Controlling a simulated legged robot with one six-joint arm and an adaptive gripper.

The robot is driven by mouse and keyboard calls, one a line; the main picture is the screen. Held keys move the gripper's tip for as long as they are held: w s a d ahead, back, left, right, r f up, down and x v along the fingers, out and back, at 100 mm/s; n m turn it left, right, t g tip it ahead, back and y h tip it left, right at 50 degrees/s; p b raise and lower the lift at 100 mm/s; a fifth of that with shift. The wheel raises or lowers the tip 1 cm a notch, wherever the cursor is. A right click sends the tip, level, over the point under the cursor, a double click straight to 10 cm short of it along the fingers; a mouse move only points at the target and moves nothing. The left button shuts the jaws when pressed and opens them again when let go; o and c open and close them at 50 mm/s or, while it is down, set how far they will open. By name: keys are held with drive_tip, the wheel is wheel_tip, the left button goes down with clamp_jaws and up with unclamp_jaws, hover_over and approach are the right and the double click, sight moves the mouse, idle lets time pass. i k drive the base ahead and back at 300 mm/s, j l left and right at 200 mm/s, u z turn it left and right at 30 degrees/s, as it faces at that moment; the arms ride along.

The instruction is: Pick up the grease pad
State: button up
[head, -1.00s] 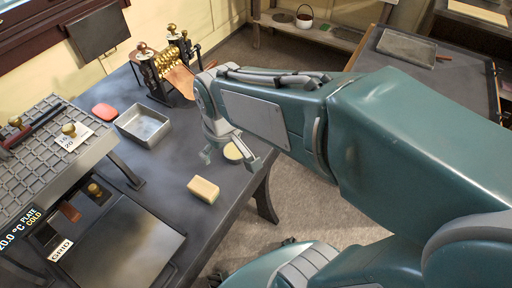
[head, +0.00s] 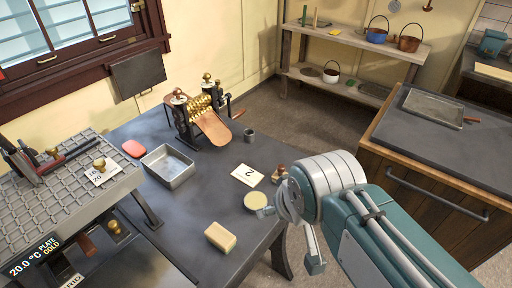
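A round pale-yellow disc (head: 257,201), which may be the grease pad, lies on the dark table (head: 200,205) near its right edge. A pale-yellow block (head: 220,237) lies in front and left of it, and a pink-red oval piece (head: 133,148) lies at the far left. I cannot tell for certain which is the pad. My gripper (head: 291,237) is just right of the disc. Its fingers are apart, one tip beside the disc and the other hanging near the table edge. Nothing shows between them.
A gridded rack (head: 60,195) is at left. A wooden cabinet (head: 430,205) stands right across open floor.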

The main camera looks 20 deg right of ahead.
sight(281, 170)
drive_tip(key=i+l+z, duration=0.15)
drive_tip(key=z, duration=0.2)
drive_tip(key=u, duration=1.8)
drive_tip(key=k+l+z, duration=0.1)
drive_tip(key=z, duration=0.35)
drive_tip(key=l+z, duration=0.25)
drive_tip(key=z, duration=0.15)
drive_tip(key=k+l+z, duration=0.1)
drive_tip(key=l+z, duration=0.15)
drive_tip(key=z, duration=0.2)
drive_tip(key=i+j+z, duration=0.2)
drive_tip(key=k+j, duration=0.05)
